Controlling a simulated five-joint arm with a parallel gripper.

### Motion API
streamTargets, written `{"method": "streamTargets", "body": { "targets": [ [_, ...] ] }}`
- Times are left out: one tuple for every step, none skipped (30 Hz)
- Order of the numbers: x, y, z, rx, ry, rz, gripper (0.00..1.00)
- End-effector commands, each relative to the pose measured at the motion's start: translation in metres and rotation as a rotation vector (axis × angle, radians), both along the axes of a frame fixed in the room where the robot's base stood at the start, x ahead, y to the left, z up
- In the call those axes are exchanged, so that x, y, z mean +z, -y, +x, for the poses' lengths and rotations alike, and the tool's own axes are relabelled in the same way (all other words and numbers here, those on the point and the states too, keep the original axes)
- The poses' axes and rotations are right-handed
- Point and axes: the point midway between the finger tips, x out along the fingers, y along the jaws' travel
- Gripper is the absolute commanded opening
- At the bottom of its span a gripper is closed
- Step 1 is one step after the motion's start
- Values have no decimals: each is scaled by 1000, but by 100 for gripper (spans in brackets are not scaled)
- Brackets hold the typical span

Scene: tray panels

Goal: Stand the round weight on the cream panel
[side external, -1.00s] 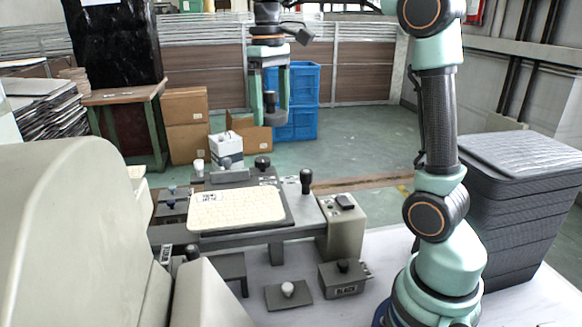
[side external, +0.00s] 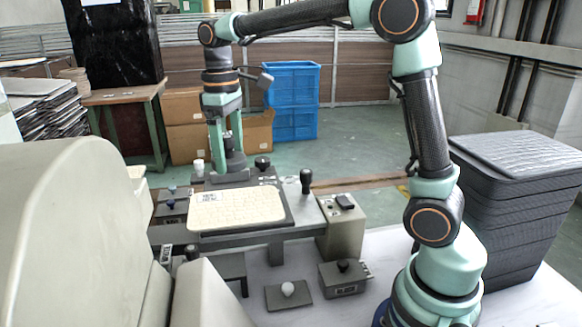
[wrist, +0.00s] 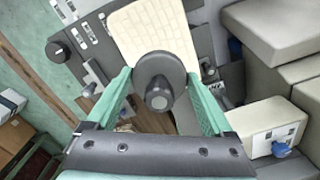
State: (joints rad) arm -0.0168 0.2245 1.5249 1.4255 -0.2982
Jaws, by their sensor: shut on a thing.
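The round weight (side external: 234,160) is dark grey with a knob on top of a wider disc base. My gripper (side external: 226,166) is shut on it, with a green finger on either side. In the wrist view the weight (wrist: 158,92) sits between the fingertips of my gripper (wrist: 158,80). The cream panel (side external: 238,212) has a faint grid pattern and a printed label, and lies on a dark tray. The weight appears beyond the panel's far edge in the side view. In the wrist view it overlaps the near end of the panel (wrist: 148,28). Its height above the surface is hard to tell.
A large pale machine housing (side external: 70,225) fills the left front. Stacked dark trays (side external: 515,200) stand at right, and blue crates (side external: 292,95) behind.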

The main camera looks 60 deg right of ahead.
Motion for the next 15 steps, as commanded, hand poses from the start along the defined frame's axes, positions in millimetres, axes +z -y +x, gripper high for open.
{"method": "streamTargets", "body": {
  "targets": [
    [-11,0,-1,-1,-2,0,0],
    [-18,0,-1,-1,-2,0,0],
    [-25,0,-1,-1,-2,0,0],
    [-30,0,0,-1,-1,0,0],
    [-34,0,0,-1,-1,0,0],
    [-40,0,-1,-1,-1,0,0],
    [-43,0,0,-1,-1,0,0],
    [-45,0,0,-1,1,0,0],
    [-47,0,0,-1,2,0,0],
    [-49,0,0,-1,2,1,0],
    [-50,0,0,-1,1,0,0],
    [-53,0,0,-1,1,0,0],
    [-56,0,0,-1,1,0,0],
    [-59,0,0,-1,0,0,0],
    [-65,0,0,-1,-1,0,0]
  ]
}}
